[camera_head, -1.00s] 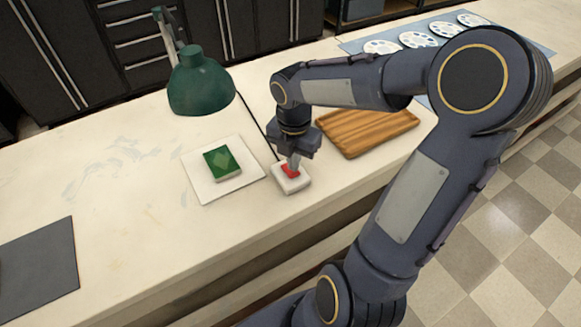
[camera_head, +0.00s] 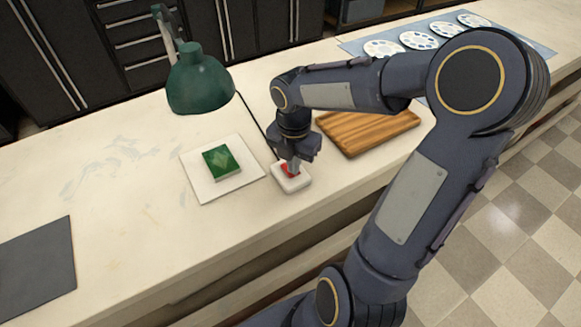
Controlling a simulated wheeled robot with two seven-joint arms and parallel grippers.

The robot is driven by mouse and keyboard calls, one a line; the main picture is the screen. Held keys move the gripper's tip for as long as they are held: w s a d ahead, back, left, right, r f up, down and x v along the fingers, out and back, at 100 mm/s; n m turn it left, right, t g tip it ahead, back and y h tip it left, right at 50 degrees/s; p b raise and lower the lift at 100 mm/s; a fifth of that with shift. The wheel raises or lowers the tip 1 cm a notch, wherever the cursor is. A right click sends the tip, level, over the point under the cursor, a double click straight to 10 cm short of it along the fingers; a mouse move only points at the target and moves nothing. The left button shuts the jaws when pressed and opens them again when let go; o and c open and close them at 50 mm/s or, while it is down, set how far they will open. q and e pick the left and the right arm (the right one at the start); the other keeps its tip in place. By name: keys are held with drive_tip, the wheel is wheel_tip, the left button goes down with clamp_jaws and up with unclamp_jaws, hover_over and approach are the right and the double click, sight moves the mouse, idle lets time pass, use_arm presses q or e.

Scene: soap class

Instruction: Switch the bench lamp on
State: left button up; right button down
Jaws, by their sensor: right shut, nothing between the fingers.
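The green bench lamp (camera_head: 200,82) stands at the back left of the bench, its shade facing down; the bulb is hidden. A cord runs from near the shade to a white switch box (camera_head: 292,182) with a red button (camera_head: 287,169) on top. My right gripper (camera_head: 294,168) is shut and empty, pointing down, its tips at the red button and seemingly touching it. The tips cover part of the button. My left gripper is out of view.
A wooden tray (camera_head: 368,137) lies right of the switch box, behind my right arm. Several white plates with round spots lie on a blue mat (camera_head: 352,47) at the back right. A dark mat (camera_head: 38,263) lies at the front left. The bench between is clear.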

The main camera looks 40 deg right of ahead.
drive_tip(key=shift+f, duration=0.15)
wheel_tip(320, 180, up, 7)
drive_tip(key=p, duration=0.6)
drive_tip(key=shift+p, duration=0.4)
idle(0.4)
drive_tip(key=s+a+r+m+t+y, duration=0.2)
drive_tip(key=s+a+m, duration=0.3)
drive_tip(key=m, duration=0.7)
drive_tip(key=s+a+r+m+t+y, duration=0.1)
drive_tip(key=s+a+r+m+t, duration=0.2)
drive_tip(key=s+a+m, duration=0.2)
drive_tip(key=s+m, duration=0.3)
drive_tip(key=m, duration=0.4)
drive_tip(key=shift+s+a+r+m+t+y, duration=0.15)
drive_tip(key=shift+r+m+t+y, duration=0.15)
drive_tip(key=shift+r+y, duration=0.1)
